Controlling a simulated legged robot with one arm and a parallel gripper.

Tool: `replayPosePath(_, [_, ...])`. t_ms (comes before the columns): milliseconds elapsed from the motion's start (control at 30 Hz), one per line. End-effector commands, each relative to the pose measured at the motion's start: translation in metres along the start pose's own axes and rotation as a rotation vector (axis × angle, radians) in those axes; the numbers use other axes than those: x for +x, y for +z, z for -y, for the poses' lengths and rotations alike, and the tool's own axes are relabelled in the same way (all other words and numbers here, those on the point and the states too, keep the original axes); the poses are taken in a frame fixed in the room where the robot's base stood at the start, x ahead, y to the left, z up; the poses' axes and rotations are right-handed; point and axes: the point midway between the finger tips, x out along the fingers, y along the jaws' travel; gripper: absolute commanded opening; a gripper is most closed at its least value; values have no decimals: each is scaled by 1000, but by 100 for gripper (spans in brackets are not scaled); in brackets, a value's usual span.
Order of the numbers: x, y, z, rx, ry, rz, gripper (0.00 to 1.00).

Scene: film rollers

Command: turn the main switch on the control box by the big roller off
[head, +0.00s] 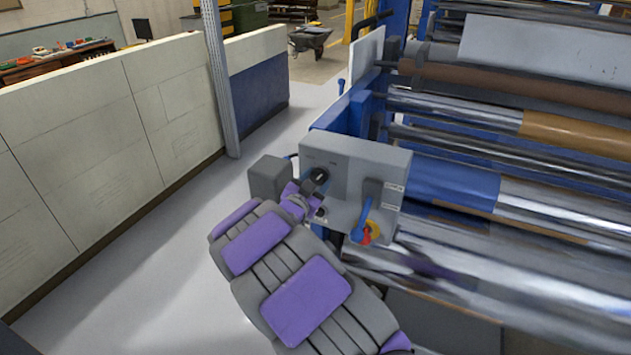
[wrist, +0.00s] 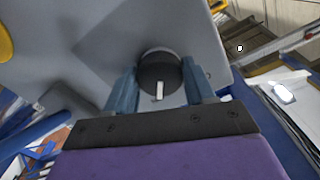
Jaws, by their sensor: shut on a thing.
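The grey control box (head: 345,165) is mounted at the end of the big roller (head: 455,265). A black round knob (head: 320,175) with a white mark sits on its face, and in the wrist view this knob (wrist: 160,70) is between my fingers. My gripper (head: 314,188) is at the knob, with its blue fingers (wrist: 160,88) on either side, shut on it. The white mark points toward my gripper's palm in the wrist view. A red and yellow rotary switch (head: 371,233) and a blue lever (head: 361,217) are to the right on the same box.
A grey block (head: 268,178) stands at the box's left side. A low cream wall (head: 110,120) and a grey post (head: 221,80) stand further left. Open floor (head: 180,255) lies between the wall and the machine. Several rollers (head: 460,105) fill the right.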

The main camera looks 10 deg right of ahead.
Motion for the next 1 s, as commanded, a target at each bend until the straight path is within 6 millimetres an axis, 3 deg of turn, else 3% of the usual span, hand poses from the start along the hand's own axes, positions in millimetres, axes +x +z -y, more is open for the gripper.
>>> replayPosePath(467, [-1, -3, 2, -93, 0, 2, 24])
replayPosePath(1000, [-1, -5, 3, -555, -1, 2, 24])
